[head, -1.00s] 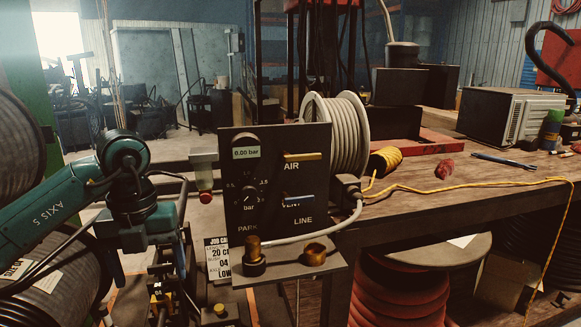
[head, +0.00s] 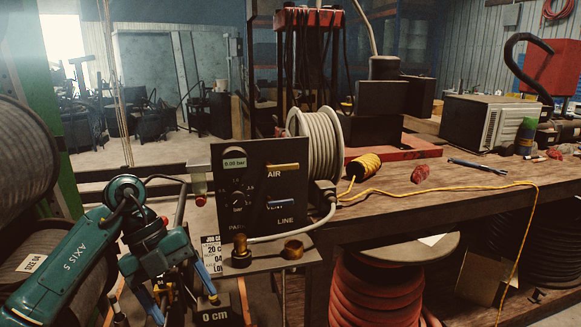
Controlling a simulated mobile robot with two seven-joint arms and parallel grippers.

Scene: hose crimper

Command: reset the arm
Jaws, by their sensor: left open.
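My left arm, teal and marked AXIS 5, comes in from the lower left. Its gripper (head: 178,293) points downward with two blue fingers spread apart, and nothing shows between them. It is left of and below the black control panel (head: 245,190), apart from it. Two brass fittings (head: 293,249) stand on the ledge below. My right gripper does not show.
A grey hose reel (head: 314,145) stands behind the panel, its hose running to the ledge. A dark block marked 0 cm (head: 216,313) is close to my gripper. Large reels (head: 25,150) crowd the left edge.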

